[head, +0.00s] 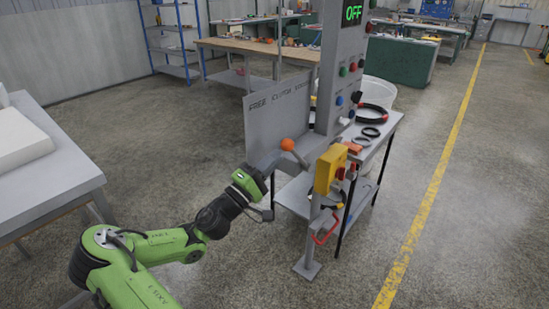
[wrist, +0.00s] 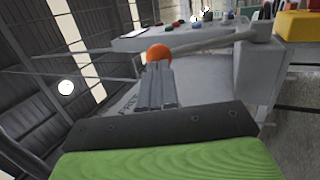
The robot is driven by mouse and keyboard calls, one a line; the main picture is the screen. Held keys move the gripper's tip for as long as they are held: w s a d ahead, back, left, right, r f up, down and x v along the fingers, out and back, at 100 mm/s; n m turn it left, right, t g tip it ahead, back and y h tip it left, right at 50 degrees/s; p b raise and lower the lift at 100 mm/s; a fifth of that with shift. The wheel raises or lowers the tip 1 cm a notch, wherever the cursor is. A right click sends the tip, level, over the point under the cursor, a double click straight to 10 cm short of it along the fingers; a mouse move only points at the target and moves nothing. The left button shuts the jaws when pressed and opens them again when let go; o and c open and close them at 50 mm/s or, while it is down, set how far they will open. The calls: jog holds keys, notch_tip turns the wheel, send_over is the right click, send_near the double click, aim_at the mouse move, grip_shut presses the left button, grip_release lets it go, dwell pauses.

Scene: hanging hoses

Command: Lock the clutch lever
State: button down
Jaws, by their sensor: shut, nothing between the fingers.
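The clutch lever shows an orange ball knob (head: 287,144) on a grey rod beside the grey panel of the machine. In the wrist view the orange knob (wrist: 158,52) sits just beyond my fingertips, and the lever rod (wrist: 210,41) runs right to a grey hub. My gripper (wrist: 157,68) is shut and empty, its fingers pointing at the knob. Whether the fingertips touch the knob I cannot tell. In the head view my green hand is below and left of the knob, and its fingertips are hard to make out.
A grey panel with partly legible lettering beginning "FREE" (head: 258,108) stands behind the lever. A column carries buttons and a display reading "OFF" (head: 353,13). A yellow box (head: 328,170) and a red handle (head: 325,230) are to the right. Floor at the front is clear.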

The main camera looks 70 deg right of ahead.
jog(key=shift+s+d+r, duration=0.2)
jog(key=shift+d, duration=0.15)
